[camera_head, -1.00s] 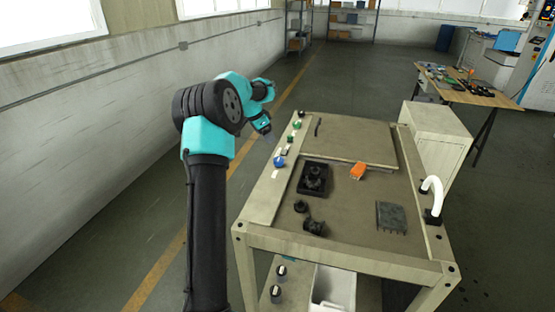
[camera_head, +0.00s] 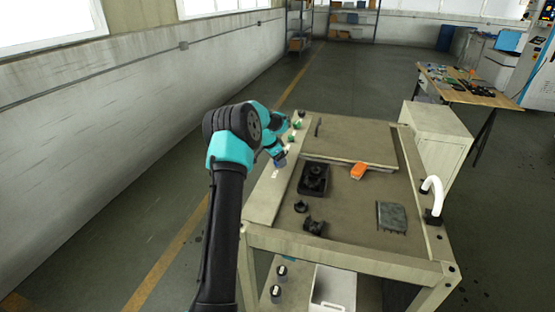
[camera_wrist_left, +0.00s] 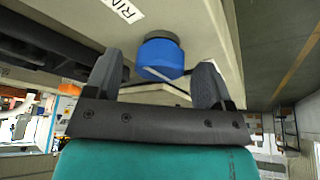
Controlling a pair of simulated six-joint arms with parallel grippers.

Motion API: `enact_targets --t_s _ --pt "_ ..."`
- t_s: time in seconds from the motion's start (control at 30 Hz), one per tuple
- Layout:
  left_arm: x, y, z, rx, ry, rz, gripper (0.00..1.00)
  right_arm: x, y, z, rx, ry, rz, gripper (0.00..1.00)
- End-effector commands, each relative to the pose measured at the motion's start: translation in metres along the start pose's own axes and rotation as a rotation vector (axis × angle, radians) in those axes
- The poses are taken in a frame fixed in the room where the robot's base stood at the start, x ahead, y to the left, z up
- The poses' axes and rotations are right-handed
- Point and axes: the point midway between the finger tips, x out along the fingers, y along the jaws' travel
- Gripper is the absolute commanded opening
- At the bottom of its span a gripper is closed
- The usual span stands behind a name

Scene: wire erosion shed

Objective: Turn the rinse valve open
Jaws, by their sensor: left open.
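The rinse valve is a blue knob (camera_wrist_left: 163,57) with a dark base, on the pale panel beside a partly cut-off label reading "RIN" (camera_wrist_left: 122,8). In the head view the blue knob (camera_head: 281,163) is on the bench's left rail, partly hidden by my gripper. My left gripper (camera_head: 277,154) is over the rail at the knob. In the wrist view its two fingers are open, one on each side of the knob, with gaps visible. I cannot tell how deep the knob is between them. My right gripper is not in view.
Along the same rail are a green knob (camera_head: 294,139) and a dark knob (camera_head: 300,114). On the bench top are a black fixture (camera_head: 313,179), an orange block (camera_head: 358,171), a grey plate (camera_head: 391,217) and a white curved pipe (camera_head: 434,187). A wall stands at left.

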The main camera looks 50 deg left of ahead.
Motion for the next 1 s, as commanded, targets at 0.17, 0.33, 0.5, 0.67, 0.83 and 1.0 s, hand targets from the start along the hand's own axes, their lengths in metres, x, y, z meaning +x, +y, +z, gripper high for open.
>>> enact_targets --t_s 0.17,0.33,0.5,0.67,0.83,1.0 --pt "0.0013 0.0000 -0.0001 0.000 0.000 0.000 0.76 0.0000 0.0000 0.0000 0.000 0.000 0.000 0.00" --pt "0.0011 0.0000 -0.0001 0.000 0.000 0.000 0.70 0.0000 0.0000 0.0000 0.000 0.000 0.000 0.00" --pt "0.0010 0.0001 0.0000 0.000 0.000 0.000 0.54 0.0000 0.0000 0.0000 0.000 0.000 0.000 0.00" --pt "0.0010 0.0001 0.0000 0.000 0.000 0.000 0.39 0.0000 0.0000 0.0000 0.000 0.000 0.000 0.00" --pt "0.0009 0.0001 0.0000 0.000 0.000 0.000 0.27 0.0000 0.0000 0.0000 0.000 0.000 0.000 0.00" --pt "0.0009 0.0003 0.0000 -0.008 0.000 -0.003 0.27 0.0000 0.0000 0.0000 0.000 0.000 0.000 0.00"
